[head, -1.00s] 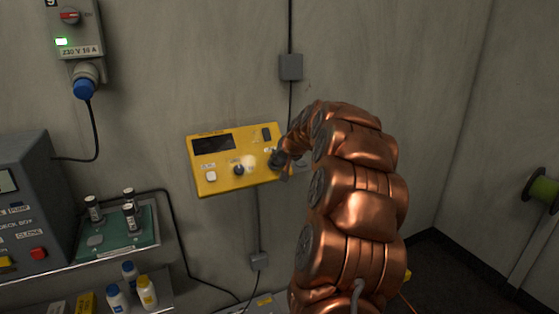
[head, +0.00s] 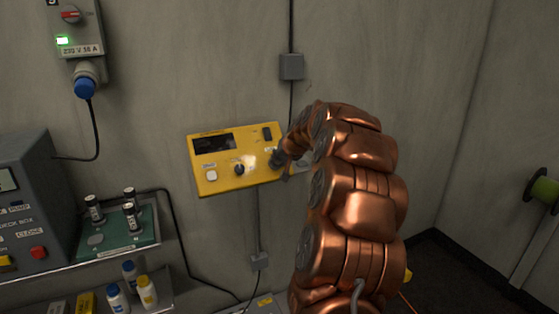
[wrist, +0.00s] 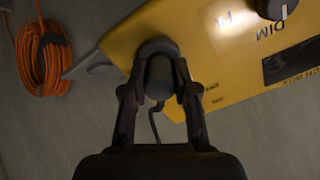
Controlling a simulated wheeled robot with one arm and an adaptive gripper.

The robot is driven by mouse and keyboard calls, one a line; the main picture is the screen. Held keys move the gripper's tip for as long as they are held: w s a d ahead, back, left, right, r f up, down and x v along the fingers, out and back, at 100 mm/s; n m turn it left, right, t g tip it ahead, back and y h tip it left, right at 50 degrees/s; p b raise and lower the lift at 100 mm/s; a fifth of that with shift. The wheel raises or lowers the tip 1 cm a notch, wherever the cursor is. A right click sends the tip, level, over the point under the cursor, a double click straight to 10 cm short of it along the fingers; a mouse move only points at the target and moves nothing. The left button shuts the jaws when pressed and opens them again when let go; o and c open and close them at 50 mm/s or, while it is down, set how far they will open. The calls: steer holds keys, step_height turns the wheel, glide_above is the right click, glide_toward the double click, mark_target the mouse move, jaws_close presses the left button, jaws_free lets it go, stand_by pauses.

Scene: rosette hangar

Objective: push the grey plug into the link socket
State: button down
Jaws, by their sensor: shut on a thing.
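The yellow panel (head: 225,178) is fixed to the wall, with a dark display, a knob and a white button. My gripper (head: 278,159) is at the panel's right side, and my arm covers part of that area. In the wrist view my gripper (wrist: 159,85) is shut around the dark grey plug (wrist: 159,76), with one finger on each side. The plug's far end meets the face of the yellow panel (wrist: 205,85) near its edge, and a thin dark cable hangs below it. The link socket is hidden behind the plug, so I cannot tell how deep the plug sits.
A coil of orange cable (wrist: 43,62) hangs on the wall. A grey wall box (head: 291,67) sits above the panel. A green tray (head: 120,236) with several vials is at lower left. The wall right of my arm is mostly bare.

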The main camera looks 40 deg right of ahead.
steer(key=c, duration=0.8)
jaws_free()
steer(key=shift+s+r, duration=0.1)
steer(key=v, duration=1.1)
steer(key=shift+s+r, duration=0.2)
steer(key=shift+s, duration=0.1)
steer(key=shift+a, duration=0.2)
